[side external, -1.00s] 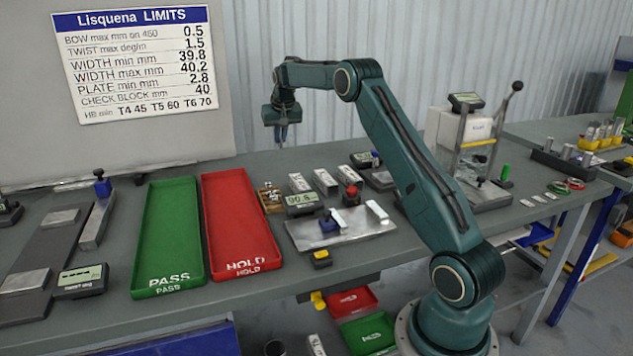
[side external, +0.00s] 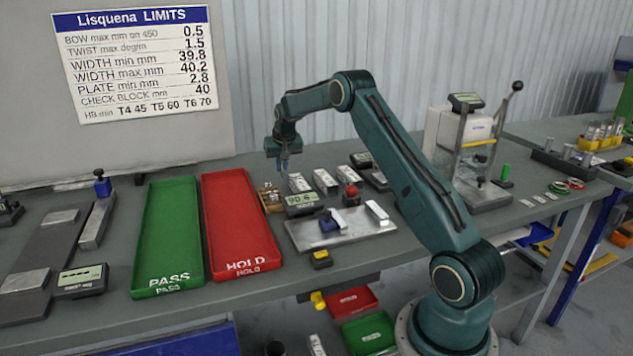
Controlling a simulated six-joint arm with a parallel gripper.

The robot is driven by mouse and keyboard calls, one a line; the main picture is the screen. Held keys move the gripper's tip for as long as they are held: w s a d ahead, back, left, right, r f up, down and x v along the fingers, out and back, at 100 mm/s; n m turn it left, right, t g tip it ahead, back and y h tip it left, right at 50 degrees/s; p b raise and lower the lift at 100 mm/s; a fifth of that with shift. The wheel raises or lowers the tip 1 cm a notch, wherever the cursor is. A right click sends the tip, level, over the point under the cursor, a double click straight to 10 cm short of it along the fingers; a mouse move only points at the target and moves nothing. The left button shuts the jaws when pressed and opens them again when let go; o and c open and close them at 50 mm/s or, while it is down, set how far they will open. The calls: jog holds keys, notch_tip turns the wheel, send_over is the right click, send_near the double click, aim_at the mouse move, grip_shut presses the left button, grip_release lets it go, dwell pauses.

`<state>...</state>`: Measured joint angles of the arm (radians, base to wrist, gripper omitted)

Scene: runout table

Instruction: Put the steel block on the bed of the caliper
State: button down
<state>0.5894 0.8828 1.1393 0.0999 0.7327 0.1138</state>
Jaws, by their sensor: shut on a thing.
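My gripper (side external: 283,168) points down above the bench, just behind the small wooden holder (side external: 270,199). Its jaws are shut on a small piece that I take to be the steel block; it is too small and dark here to make out its shape. The caliper (side external: 340,234) is a flat pale steel plate in front and to the right of my gripper. It carries a blue slide (side external: 328,221), a red knob (side external: 351,192), light jaws and a grey digital display (side external: 301,202). A bare stretch of its bed shows. My gripper is apart from the caliper.
The red HOLD tray (side external: 238,235) and green PASS tray (side external: 167,245) lie left of the caliper. Several light bars (side external: 325,181) lie behind it. A black-and-yellow item (side external: 321,258) sits at the bench's front. A tester stand (side external: 482,190) rises to the right.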

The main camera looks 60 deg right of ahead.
jog(key=shift+f, duration=1.3)
jog(key=shift+f, duration=0.1)
jog(key=c, duration=1.6)
grip_release()
jog(key=shift+o, duration=0.2)
jog(key=v, duration=1.2)
